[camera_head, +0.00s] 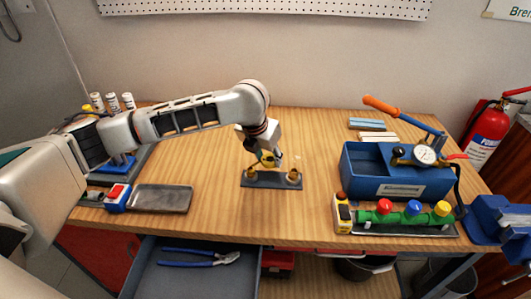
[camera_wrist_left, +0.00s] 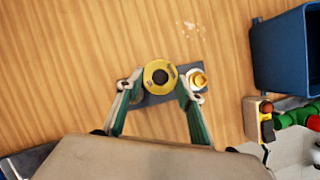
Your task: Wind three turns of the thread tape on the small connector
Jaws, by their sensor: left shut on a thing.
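My left gripper (camera_head: 266,156) is shut on a yellow ring-shaped spool, which looks like the thread tape (camera_head: 268,161). In the left wrist view the gripper (camera_wrist_left: 157,88) has a finger on each side of the yellow spool (camera_wrist_left: 157,66), whose middle is dark. A dark plate (camera_head: 272,184) below it bears two brass-coloured connectors. The left connector (camera_head: 252,175) is just under the spool, and the right connector (camera_head: 294,176) stands free; it also shows in the wrist view (camera_wrist_left: 198,80). The spool hides the other connector there. Whether spool and connector touch, I cannot tell. My right gripper is not in view.
A blue box with a pressure gauge (camera_head: 425,154) stands at the right, behind a tray of coloured valves (camera_head: 385,217). A shallow metal tray (camera_head: 162,199) lies at the left. An open drawer (camera_head: 190,272) with blue pliers (camera_head: 200,256) projects at the front. Wood around the plate is clear.

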